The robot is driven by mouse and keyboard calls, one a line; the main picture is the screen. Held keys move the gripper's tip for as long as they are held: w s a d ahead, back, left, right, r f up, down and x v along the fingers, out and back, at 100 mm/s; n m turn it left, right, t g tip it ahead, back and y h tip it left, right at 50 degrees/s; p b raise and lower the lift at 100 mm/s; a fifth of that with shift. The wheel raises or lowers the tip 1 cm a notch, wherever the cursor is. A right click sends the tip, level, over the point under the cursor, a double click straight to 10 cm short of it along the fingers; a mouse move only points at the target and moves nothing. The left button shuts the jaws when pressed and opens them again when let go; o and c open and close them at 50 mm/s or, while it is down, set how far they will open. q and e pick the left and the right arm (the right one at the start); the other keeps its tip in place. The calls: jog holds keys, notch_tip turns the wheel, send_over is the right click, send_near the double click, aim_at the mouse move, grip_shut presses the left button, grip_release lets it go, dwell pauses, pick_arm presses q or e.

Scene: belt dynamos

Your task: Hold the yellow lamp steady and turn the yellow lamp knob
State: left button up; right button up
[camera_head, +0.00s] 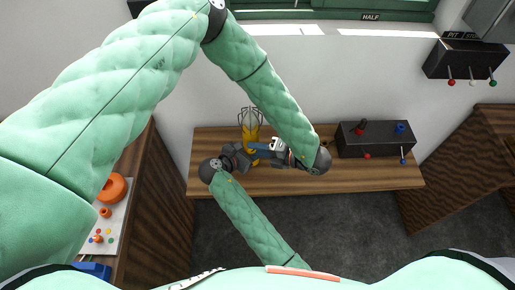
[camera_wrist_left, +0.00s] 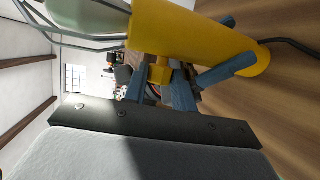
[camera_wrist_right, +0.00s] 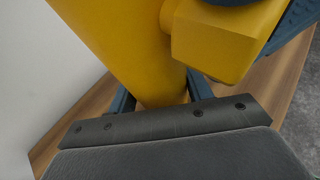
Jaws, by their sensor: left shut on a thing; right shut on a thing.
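The yellow lamp (camera_head: 250,131) stands upright on the wooden bench, with a glass bulb in a wire cage on top. Its yellow knob (camera_wrist_left: 159,73) sticks out from the side of the body; it shows large in the right wrist view (camera_wrist_right: 215,45). My left gripper (camera_head: 258,147), reaching from the right side of the lamp, is shut on the knob. My right gripper (camera_wrist_right: 158,92) is shut around the lamp's yellow body, below the knob. The two grippers are close together at the lamp and hide its lower part in the head view.
On the wooden bench (camera_head: 365,177), a dark control box (camera_head: 375,142) with red and blue knobs stands to the right. Another box (camera_head: 463,60) with levers hangs on the wall. A side cabinet at left bears a panel (camera_head: 113,215) with orange parts. A cable (camera_wrist_left: 292,44) runs from the lamp.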

dwell(0.4)
pick_arm(q)
jog(key=o, duration=0.7)
jog(key=shift+d, duration=0.15)
jog(key=shift+v, duration=3.65)
